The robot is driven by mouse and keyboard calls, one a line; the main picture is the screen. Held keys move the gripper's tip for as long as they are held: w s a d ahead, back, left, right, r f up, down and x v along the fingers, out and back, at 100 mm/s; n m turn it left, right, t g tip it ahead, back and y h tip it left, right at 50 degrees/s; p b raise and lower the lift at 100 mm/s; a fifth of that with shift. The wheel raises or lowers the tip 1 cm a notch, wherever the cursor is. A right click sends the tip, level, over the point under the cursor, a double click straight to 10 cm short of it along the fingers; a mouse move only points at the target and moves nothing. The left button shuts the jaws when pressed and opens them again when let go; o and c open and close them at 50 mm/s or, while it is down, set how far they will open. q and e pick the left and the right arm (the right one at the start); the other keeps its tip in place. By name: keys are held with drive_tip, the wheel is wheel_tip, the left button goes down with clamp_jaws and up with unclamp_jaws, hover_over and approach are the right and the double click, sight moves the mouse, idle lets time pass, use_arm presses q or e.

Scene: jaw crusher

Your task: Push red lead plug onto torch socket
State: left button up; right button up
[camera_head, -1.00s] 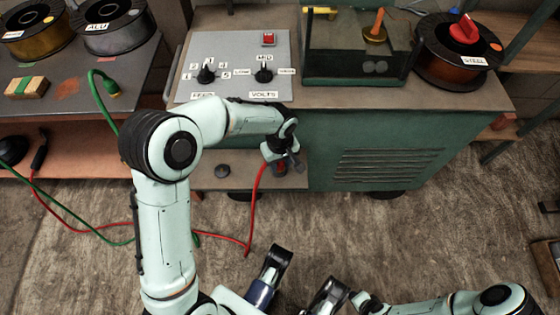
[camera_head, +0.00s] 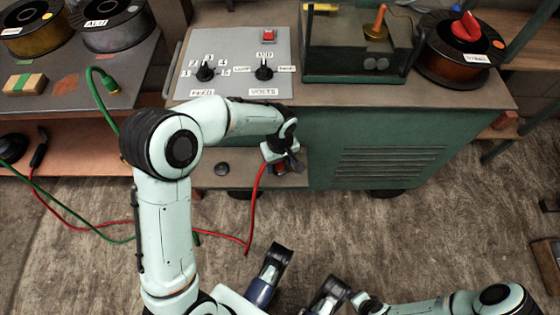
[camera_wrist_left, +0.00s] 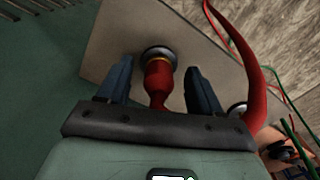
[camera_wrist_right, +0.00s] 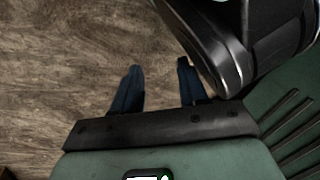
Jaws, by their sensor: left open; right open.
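The red lead plug (camera_wrist_left: 158,80), with a yellow ring near its front, stands upright at a grey round socket (camera_wrist_left: 158,53) on the plate in the left wrist view. Its front meets the socket; how deep it sits cannot be told. My left gripper (camera_wrist_left: 158,82) is open, one finger on each side of the plug, with visible gaps. In the head view my left gripper (camera_head: 291,160) partly hides the plug (camera_head: 281,168). The red cable (camera_head: 253,205) hangs down to the floor. My right gripper (camera_wrist_right: 158,75) is open and empty above the floor.
A second dark round socket (camera_head: 222,169) is left on the same low shelf (camera_head: 240,180). The green welder cabinet (camera_head: 350,150) stands behind. A green lead (camera_head: 100,95) hangs off the left bench. The floor (camera_head: 430,235) at front right is mostly clear.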

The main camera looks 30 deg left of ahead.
use_arm(q)
wheel_tip(320, 180, up, 8)
drive_tip(key=shift+f+p, duration=0.1)
drive_tip(key=shift+p, duration=1.05)
wheel_tip(320, 180, up, 6)
drive_tip(key=shift+f+p, duration=0.25)
drive_tip(key=shift+p, duration=0.5)
use_arm(e)
wheel_tip(320, 180, up, 6)
drive_tip(key=w+a+t, duration=0.1)
drive_tip(key=w+a, duration=0.1)
drive_tip(key=shift+w, duration=0.35)
drive_tip(key=shift+s, duration=0.1)
